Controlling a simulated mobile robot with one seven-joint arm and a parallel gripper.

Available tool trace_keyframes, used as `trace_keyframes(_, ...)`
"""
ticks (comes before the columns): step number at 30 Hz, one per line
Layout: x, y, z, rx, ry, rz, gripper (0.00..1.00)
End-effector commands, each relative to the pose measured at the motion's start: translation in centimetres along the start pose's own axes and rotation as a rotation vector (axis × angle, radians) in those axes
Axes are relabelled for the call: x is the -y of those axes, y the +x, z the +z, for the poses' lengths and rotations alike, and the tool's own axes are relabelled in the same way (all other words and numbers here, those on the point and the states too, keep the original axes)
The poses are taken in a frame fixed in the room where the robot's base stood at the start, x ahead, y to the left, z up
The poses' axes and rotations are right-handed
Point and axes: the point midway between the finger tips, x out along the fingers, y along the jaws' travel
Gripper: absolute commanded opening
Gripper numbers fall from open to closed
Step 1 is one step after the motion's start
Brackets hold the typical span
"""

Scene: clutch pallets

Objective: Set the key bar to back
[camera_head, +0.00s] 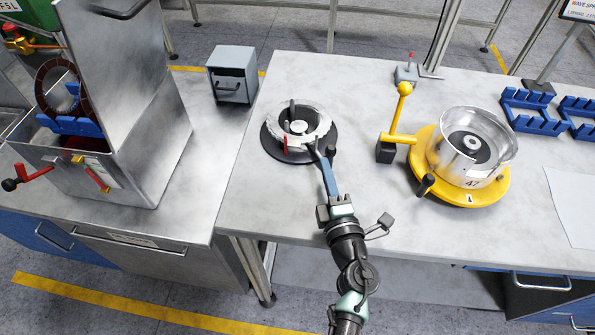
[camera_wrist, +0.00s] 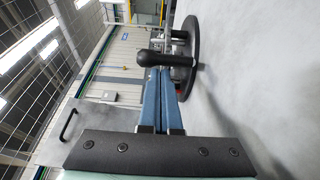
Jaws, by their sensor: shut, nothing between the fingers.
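A round fixture with a black base (camera_head: 271,150) and a silver ring (camera_head: 318,132) stands on the grey table. A dark upright pin (camera_head: 292,110) rises at its back, and a small red piece (camera_head: 285,143) shows at its front left. A black knob (camera_head: 331,151) is at its front right; it also shows in the wrist view (camera_wrist: 155,58). I cannot tell for sure which part is the key bar. My gripper (camera_head: 321,151) is shut and empty, its blue fingers (camera_wrist: 167,95) pointing at the fixture with tips close beside the knob. Whether they touch it is unclear.
A yellow turntable (camera_head: 500,194) with a silver drum (camera_head: 475,150) and a yellow ball-topped lever (camera_head: 404,90) stands to the right. Blue racks (camera_head: 535,118) lie further right. An open metal box (camera_head: 140,160) and a small grey cabinet (camera_head: 232,75) are left.

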Motion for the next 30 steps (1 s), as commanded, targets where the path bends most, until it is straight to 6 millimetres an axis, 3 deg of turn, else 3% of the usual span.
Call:
trace_keyframes(15, 0.0, 1.3, 4.5, 0.004, 0.0, 0.001, 0.0)
trace_keyframes(30, 0.1, 3.0, 7.3, 0.003, -0.001, 0.0, 0.0)
